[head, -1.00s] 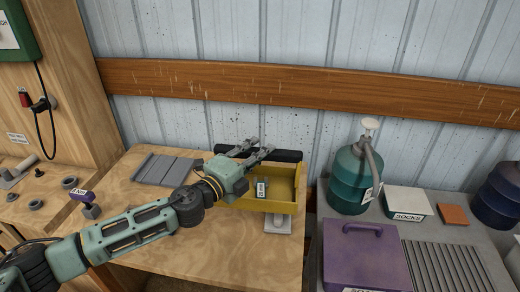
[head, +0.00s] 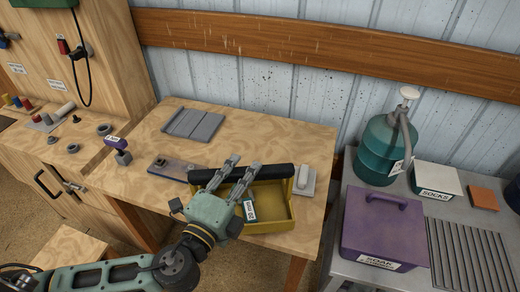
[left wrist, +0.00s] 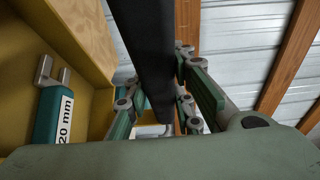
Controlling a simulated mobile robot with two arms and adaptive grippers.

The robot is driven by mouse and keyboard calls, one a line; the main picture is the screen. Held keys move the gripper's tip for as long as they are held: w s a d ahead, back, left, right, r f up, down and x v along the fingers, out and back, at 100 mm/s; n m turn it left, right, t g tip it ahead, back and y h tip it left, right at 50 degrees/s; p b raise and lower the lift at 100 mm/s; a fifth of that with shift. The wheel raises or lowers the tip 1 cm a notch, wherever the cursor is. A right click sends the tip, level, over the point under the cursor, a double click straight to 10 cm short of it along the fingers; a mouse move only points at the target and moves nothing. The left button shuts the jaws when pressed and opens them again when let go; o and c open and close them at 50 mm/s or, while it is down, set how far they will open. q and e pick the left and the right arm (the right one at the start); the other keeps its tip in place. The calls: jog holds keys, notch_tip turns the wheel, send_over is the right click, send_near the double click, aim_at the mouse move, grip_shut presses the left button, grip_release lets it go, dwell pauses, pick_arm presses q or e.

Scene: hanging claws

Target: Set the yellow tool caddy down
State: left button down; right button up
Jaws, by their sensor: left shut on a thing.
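The yellow tool caddy (head: 272,211) is an open box with a black bar handle (head: 278,171) along its far side. It is at the front edge of the wooden bench. I cannot tell whether its base touches the top. A teal tool labelled 20 mm (head: 249,210) is inside; it also shows in the left wrist view (left wrist: 62,118). My left gripper (head: 243,164) is shut on the black bar. In the left wrist view the bar (left wrist: 143,50) runs between the fingers. My right gripper is not in view.
The wooden bench (head: 255,135) has clear room behind the caddy. A grey block (head: 304,180) is close at its right, a flat plate (head: 172,168) at its left, and a grey panel (head: 192,124) farther back. A metal table (head: 345,262) with a purple box (head: 385,225) stands right.

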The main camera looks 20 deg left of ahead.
pick_arm(q)
jog(key=s+a+y, duration=0.1)
jog(key=s, duration=0.2)
jog(key=s+a+f+n+y, duration=0.1)
jog(key=s, duration=0.2)
jog(key=s+a+n+y, duration=0.1)
jog(key=s, duration=0.2)
jog(key=shift+f, duration=0.25)
jog(key=shift+d+r, duration=0.15)
jog(key=shift+d, duration=0.1)
jog(key=shift+w+d, duration=0.1)
